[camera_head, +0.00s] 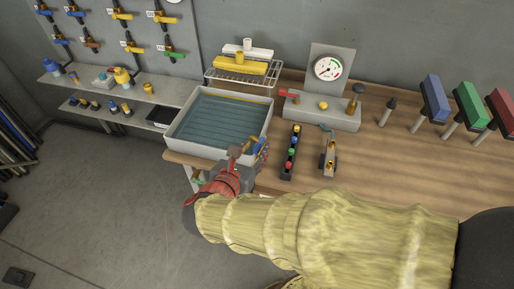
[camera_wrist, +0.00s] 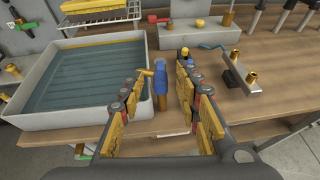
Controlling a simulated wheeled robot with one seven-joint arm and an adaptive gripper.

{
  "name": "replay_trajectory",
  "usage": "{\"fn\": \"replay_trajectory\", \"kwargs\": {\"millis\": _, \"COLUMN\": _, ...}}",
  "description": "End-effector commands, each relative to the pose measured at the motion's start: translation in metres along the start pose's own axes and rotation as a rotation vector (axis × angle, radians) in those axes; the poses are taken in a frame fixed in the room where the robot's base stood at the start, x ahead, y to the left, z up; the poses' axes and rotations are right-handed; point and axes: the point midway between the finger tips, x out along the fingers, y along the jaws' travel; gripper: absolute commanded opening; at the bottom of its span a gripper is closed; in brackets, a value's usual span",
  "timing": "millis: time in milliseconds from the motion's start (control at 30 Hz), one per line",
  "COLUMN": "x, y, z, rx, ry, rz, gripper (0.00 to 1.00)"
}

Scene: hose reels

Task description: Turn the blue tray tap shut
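The blue tray tap (camera_wrist: 161,84) shows in the wrist view just right of the tray's right wall. Its blue handle points toward my gripper, and a brass-coloured part sticks out to its left. In the head view a small blue part of it (camera_head: 264,144) shows beside my gripper (camera_head: 240,158). The grey-white tray (camera_wrist: 95,116) holds what looks like dark water; it also shows in the head view (camera_head: 187,146). In the wrist view my gripper (camera_wrist: 158,82) is open, with its yellow-padded fingers on either side of the blue handle. I cannot tell whether they touch it.
A black block with coloured knobs (camera_head: 290,152) and a small brass fitting on a stand (camera_head: 328,157) lie right of my gripper. A gauge stand (camera_head: 320,109) is behind.

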Motion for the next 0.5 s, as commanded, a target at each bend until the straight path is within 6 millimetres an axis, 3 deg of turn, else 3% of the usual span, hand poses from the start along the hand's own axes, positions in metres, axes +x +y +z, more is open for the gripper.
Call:
{"fn": "replay_trajectory", "kwargs": {"millis": 200, "x": 0.023, "y": -0.001, "z": -0.001, "rx": 0.0, "ry": 0.0, "rz": -0.002, "gripper": 0.33}}
{"fn": "replay_trajectory", "kwargs": {"millis": 500, "x": 0.027, "y": 0.0, "z": 0.0, "rx": 0.0, "ry": 0.0, "rz": 0.0, "gripper": 0.33}}
